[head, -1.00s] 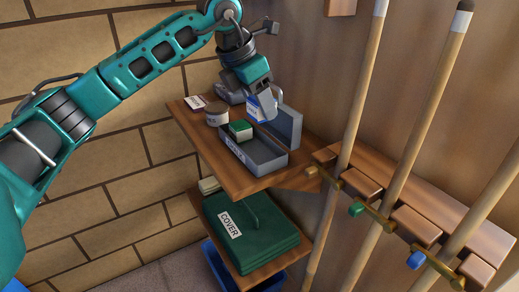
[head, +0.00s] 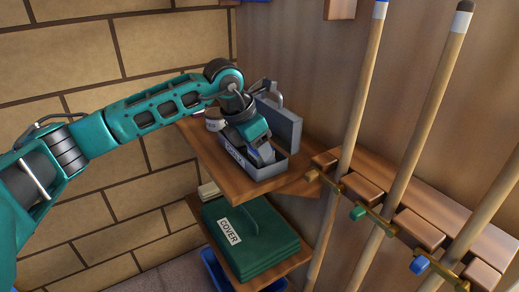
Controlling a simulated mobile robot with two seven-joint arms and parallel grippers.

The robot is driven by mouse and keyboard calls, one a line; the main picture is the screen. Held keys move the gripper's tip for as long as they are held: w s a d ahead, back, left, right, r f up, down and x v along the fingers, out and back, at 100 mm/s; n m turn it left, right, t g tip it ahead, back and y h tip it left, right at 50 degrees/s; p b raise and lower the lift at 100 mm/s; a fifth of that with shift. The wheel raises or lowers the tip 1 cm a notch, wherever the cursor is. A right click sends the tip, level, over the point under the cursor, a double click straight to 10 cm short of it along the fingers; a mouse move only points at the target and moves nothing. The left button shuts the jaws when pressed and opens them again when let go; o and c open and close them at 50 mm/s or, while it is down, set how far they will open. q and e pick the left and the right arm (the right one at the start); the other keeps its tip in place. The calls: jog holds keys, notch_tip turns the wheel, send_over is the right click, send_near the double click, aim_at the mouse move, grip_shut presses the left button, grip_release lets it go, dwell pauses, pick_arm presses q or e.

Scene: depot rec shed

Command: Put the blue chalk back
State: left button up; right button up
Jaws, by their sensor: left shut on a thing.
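The grey open box (head: 268,172) stands on the upper wooden shelf, with its lid (head: 281,123) raised at the back right and a label on its front that is only partly readable. My left gripper (head: 263,154) points down into the box and is shut on the blue chalk. The chalk itself is hidden by the fingers and box wall; whether it touches the box floor cannot be told. The green block in the box is hidden behind my gripper. My right gripper is not in view.
My left arm hides part of the upper shelf (head: 219,170). A lower shelf holds a folded green cover (head: 262,232) with a label. Cues (head: 365,95) stand in a wooden rack (head: 416,228) at right, which has green and blue pieces on its bar.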

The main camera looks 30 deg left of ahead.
pick_arm(q)
jog(key=shift+f, duration=0.2)
jog(key=o, duration=0.7)
jog(key=shift+c, duration=0.2)
jog(key=shift+r, duration=0.15)
jog(key=shift+r, duration=0.25)
jog(key=v, duration=1.1)
jog(key=shift+s+a+r+p, duration=0.2)
jog(key=shift+r+p, duration=0.1)
jog(key=shift+p, duration=0.15)
